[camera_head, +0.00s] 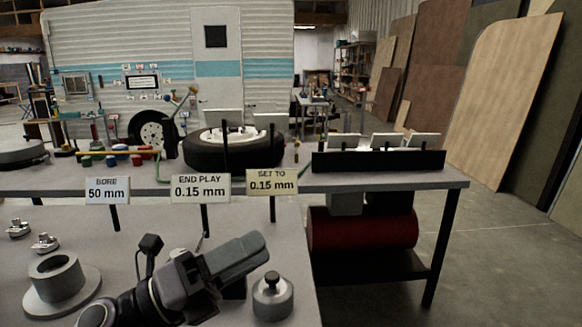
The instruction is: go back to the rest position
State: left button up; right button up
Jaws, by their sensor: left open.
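My left gripper (240,262) is dark grey and shows at the bottom middle, low over the near grey workbench (268,222). Its arm comes in from the lower left. It looks open, with nothing seen between its fingers. A grey knobbed cylinder (272,300) stands just right of it. A flanged grey hub (58,280) sits on the bench to its left. My right gripper is not in view.
Small metal parts (44,243) lie at the near bench's left. Signs reading "BORE 50 mm" (107,190), "END PLAY 0.15 mm" (201,188) and "SET TO 0.15 mm" (272,181) stand upright. Behind, a tyre (205,155) lies on another bench. Floor at right (500,260) is clear.

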pick_arm(q)
jog(key=a+f+n+t+y, duration=0.35)
jog(key=n+y, duration=0.25)
jog(key=n, duration=0.3)
jog(key=w+a+f+n+t+y, duration=0.1)
jog(key=a+f+n+t+y, duration=0.1)
jog(key=a+f+n+y, duration=0.55)
jog(key=a+f+n+t+y, duration=0.1)
jog(key=a+n+t+y, duration=0.2)
jog(key=n, duration=0.7)
jog(key=s+a+f+n+g+y, duration=0.35)
jog(key=s+f+n+g, duration=0.35)
jog(key=f, duration=0.5)
jog(key=s+f+n+g, duration=0.1)
jog(key=s+f+g, duration=0.3)
jog(key=s, duration=0.4)
jog(key=s+f+n+g, duration=0.2)
jog(key=s+f+g, duration=0.15)
jog(key=s, duration=0.55)
jog(key=w+d+f+m+t+h+p, duration=0.1)
jog(key=w+d+f+t+h+p, duration=0.1)
jog(key=w+t+p, duration=0.3)
jog(key=shift+w+d+f+t+h+p, duration=0.35)
jog(key=shift+w+d+f+t, duration=0.3)
jog(key=shift+w+t, duration=0.5)
jog(key=shift+a, duration=0.1)
